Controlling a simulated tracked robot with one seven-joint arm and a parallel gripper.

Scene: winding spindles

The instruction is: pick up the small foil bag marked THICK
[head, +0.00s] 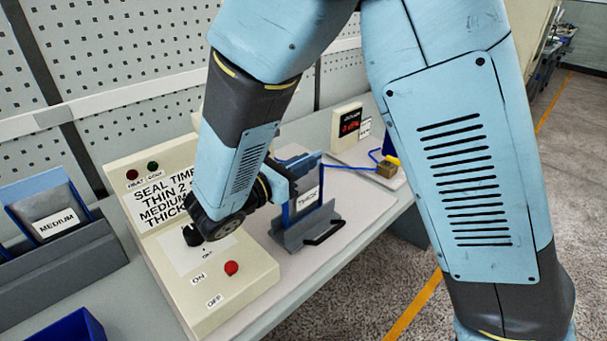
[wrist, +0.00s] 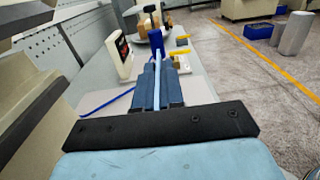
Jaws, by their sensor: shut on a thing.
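The small grey foil bag marked THICK (head: 308,201) stands upright in the head view, right of the control box, with blue edges around it. A grey stand with a black handle (head: 312,233) is under it; I cannot tell whether they touch. My gripper (head: 292,178) is at its upper left side, partly hidden by my arm. In the wrist view my gripper (wrist: 158,88) has its dark blue fingers closed on a thin, pale blue upright edge (wrist: 157,78), which appears to be the bag seen edge-on. Its label is hidden there.
The control box (head: 205,260) with knob and red button is close under my arm. A MEDIUM bag (head: 56,222) stands in a grey rack at left. A display (head: 347,122) and a blue cable with a brass block (head: 387,170) lie behind. The bench edge is at right.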

